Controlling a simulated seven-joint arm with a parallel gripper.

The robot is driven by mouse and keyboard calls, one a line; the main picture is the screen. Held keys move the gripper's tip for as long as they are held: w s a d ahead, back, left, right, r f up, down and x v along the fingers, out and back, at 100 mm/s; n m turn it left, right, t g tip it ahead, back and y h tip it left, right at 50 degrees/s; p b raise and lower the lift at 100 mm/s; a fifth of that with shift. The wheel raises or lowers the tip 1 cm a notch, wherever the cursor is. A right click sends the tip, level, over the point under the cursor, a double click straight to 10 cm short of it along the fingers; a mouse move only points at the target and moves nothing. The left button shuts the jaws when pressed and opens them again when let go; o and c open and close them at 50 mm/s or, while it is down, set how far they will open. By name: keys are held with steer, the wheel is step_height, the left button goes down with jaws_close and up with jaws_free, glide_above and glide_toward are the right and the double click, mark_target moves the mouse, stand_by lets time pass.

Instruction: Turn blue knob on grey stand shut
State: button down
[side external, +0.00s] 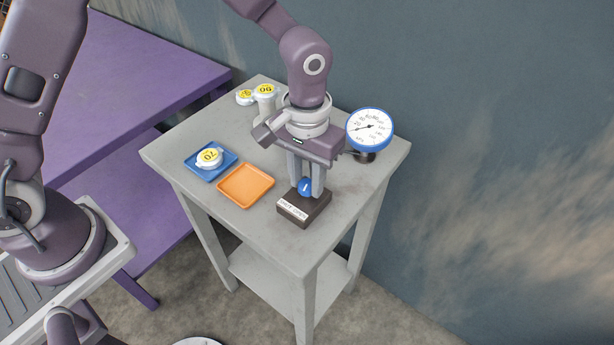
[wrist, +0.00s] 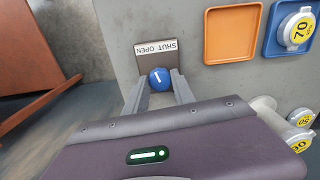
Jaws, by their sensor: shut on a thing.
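The blue knob (side external: 305,187) sits on a dark block (side external: 304,209) with a white label, near the front right corner of the grey stand (side external: 240,237). In the wrist view the knob (wrist: 160,79) has a white pointer line, and the label (wrist: 156,47) reads SHUT and OPEN. The line is tilted; I cannot tell clearly which word it indicates. My gripper (side external: 306,188) points down over the block, its two fingers shut on the knob from either side. In the wrist view my gripper (wrist: 160,90) has a finger on each side of the knob.
A blue-rimmed pressure gauge (side external: 370,127) stands at the right back. An orange tray (side external: 246,199) and a blue tray (side external: 228,154) holding a white-and-yellow "70" piece (side external: 209,158) lie to the left. Similar yellow-topped pieces (side external: 264,91) stand behind. A purple table (side external: 125,75) is further left.

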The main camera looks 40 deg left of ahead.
mark_target(307, 184)
steer(key=m, duration=1.2)
stand_by(0.6)
steer(key=c, duration=1.1)
jaws_free()
steer(key=shift+o, duration=0.2)
step_height(307, 184, up, 7)
steer(key=shift+r, duration=0.1)
